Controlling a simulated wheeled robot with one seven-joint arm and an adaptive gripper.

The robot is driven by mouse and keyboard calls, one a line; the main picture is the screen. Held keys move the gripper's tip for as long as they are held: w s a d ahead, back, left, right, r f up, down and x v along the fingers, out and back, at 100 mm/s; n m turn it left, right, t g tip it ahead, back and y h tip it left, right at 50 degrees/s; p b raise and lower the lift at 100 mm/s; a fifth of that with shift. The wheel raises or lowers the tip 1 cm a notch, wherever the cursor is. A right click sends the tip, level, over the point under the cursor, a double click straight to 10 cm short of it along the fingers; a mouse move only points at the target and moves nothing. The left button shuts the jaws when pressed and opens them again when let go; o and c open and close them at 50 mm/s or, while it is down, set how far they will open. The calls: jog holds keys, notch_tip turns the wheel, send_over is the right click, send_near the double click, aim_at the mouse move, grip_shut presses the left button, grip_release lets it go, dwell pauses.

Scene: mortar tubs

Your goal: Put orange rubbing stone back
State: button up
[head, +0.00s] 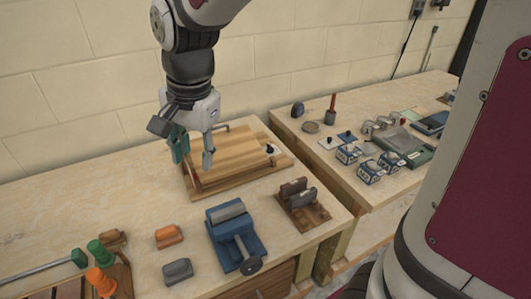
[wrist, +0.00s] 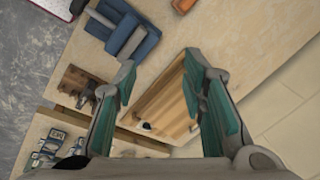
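The orange rubbing stone (head: 168,237) lies on the front bench, left of the blue vise (head: 228,244). A grey stone (head: 178,271) lies just in front of it, and a brown one (head: 113,238) lies to its left. A wooden rack (head: 306,219) right of the vise holds dark grey and brown stones upright. My gripper (head: 193,160) is open and empty, above a wooden board, behind and apart from the orange stone. In the wrist view, its teal fingers (wrist: 160,65) are spread wide with nothing between them.
The wooden board (head: 238,150) with a handle and black knob lies under my gripper. Green- and orange-handled tools (head: 101,268) stand at the front left. Several blue-white boxes (head: 371,172) sit on the right bench. The back left benchtop is clear.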

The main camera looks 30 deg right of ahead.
jog(key=s+d+r+n+t, duration=0.1)
jog(key=s+d+n, duration=0.3)
jog(key=s, duration=0.4)
jog(key=s+d+r+n+t, duration=0.2)
jog(key=s+d+r+n, duration=0.2)
jog(key=s, duration=0.4)
jog(key=shift+s+d+n+h, duration=0.25)
jog(key=shift+d+n+h, duration=0.25)
jog(key=shift+n, duration=0.7)
jog(key=shift+r, duration=0.1)
